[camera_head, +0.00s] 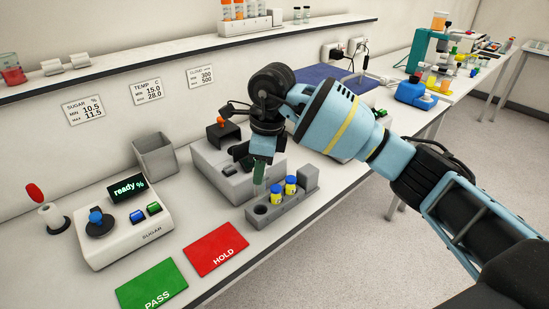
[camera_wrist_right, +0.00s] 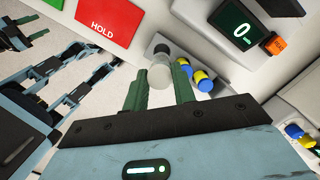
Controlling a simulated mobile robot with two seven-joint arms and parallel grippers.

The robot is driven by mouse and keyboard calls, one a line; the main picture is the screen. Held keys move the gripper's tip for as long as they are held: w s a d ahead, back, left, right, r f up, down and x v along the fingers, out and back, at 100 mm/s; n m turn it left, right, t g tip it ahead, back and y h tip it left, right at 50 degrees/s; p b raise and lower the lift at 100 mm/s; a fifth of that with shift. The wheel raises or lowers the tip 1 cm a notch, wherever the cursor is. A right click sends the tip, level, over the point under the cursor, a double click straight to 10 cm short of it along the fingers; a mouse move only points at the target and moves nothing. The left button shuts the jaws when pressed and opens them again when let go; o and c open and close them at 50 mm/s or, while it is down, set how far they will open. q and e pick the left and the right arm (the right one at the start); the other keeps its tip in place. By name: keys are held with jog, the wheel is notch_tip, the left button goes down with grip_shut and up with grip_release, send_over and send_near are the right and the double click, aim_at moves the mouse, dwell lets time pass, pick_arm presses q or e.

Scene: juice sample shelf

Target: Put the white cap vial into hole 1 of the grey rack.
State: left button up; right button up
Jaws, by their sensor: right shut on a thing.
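The grey rack (camera_head: 286,211) stands on the bench with an empty round hole at its left end and two blue-capped yellow vials (camera_head: 291,186) in it. My right gripper (camera_head: 259,174) is above the left end of this rack, fingers pointing down. In the right wrist view it (camera_wrist_right: 160,88) is shut on the white cap vial (camera_wrist_right: 160,71), whose pale round top shows between the green fingertips. The vial hangs over or close to the empty hole; whether its tip enters cannot be told. A green finger of my left gripper (camera_wrist_right: 38,36) shows at the wrist view's left edge.
A grey instrument (camera_head: 213,172) stands close behind the rack. The red HOLD mat (camera_head: 216,251) and green PASS mat (camera_head: 152,288) lie to the left. The sugar meter (camera_head: 125,232) reads ready. A grey bin (camera_head: 155,155) stands behind it.

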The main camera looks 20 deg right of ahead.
aim_at(260, 194)
pick_arm(q)
jog(key=shift+s+f, duration=0.1)
jog(key=shift+f, duration=0.05)
pick_arm(e)
jog(key=shift+w+f, duration=0.1)
jog(key=shift+f, duration=0.1)
jog(key=shift+f+b, duration=0.85)
jog(key=shift+f, duration=1.3)
pick_arm(q)
jog(key=shift+s+d+f, duration=0.15)
jog(key=shift+s+f, duration=0.45)
jog(key=shift+f, duration=0.2)
pick_arm(e)
jog(key=shift+r, duration=0.15)
pick_arm(q)
jog(key=shift+w+r, duration=0.15)
jog(key=shift+s+f+g, duration=0.3)
jog(key=shift+s+f, duration=0.1)
jog(key=shift+f, duration=0.1)
pick_arm(e)
jog(key=shift+f, duration=1.3)
pick_arm(q)
jog(key=shift+w+r, duration=0.1)
jog(key=shift+r, duration=0.05)
pick_arm(e)
jog(key=shift+r, duration=0.1)
